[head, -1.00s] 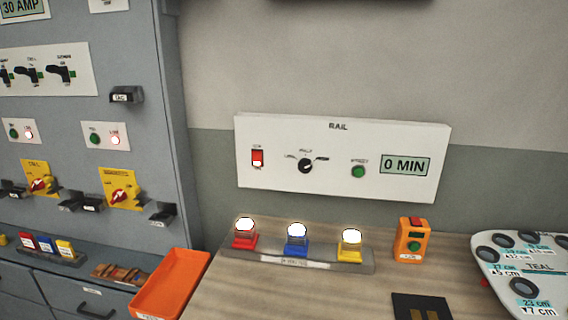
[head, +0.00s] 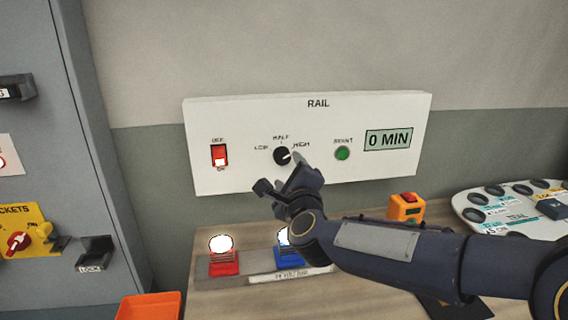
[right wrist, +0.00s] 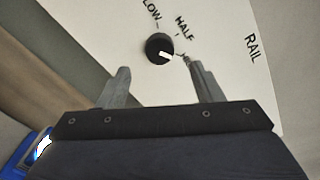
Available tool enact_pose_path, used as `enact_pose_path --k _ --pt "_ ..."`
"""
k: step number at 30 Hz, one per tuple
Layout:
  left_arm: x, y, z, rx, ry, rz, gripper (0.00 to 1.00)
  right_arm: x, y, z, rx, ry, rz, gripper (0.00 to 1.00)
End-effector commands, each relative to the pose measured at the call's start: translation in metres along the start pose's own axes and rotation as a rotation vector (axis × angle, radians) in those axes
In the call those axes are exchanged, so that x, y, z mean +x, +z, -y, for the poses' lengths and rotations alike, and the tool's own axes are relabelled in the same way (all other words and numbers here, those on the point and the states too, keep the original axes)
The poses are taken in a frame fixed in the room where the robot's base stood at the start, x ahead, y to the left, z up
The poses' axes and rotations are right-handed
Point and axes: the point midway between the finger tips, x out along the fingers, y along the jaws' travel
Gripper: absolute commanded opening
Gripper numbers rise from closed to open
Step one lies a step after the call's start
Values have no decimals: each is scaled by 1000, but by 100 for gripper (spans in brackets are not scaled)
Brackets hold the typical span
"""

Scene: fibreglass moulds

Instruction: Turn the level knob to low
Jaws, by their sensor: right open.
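The level knob (head: 282,155) is a black dial on the white RAIL panel (head: 230,122), with LOW, HALF and HIGH printed around it from left to right. Its white mark points right, toward HIGH. The knob (right wrist: 159,48) also shows in the right wrist view, just beyond and between the fingertips. My right gripper (head: 280,174) is open and empty, just below and in front of the knob, apart from it. In the right wrist view one finger of the gripper (right wrist: 159,68) covers part of the HIGH label. My left gripper is not in view.
The panel also carries a red switch (head: 219,156), a green button (head: 342,153) and a "0 MIN" display (head: 388,139). Below stand a red-based lamp (head: 223,257) and a partly hidden blue-based lamp (head: 287,252). An orange box (head: 404,209) stands behind my right arm.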

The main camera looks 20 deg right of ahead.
Motion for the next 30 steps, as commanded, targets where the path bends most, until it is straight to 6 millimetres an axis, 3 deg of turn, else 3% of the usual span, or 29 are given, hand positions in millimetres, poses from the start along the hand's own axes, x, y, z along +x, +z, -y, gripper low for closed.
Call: enact_pose_path --k 6,12,22,30 --pt "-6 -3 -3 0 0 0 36 37 0 0 -3 4 -1 60" --pt "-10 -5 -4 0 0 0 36 59 0 0 -5 3 1 60" --pt "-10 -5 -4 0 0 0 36 64 0 0 -6 2 2 60" --pt "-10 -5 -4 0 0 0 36 64 0 0 -6 3 2 27"
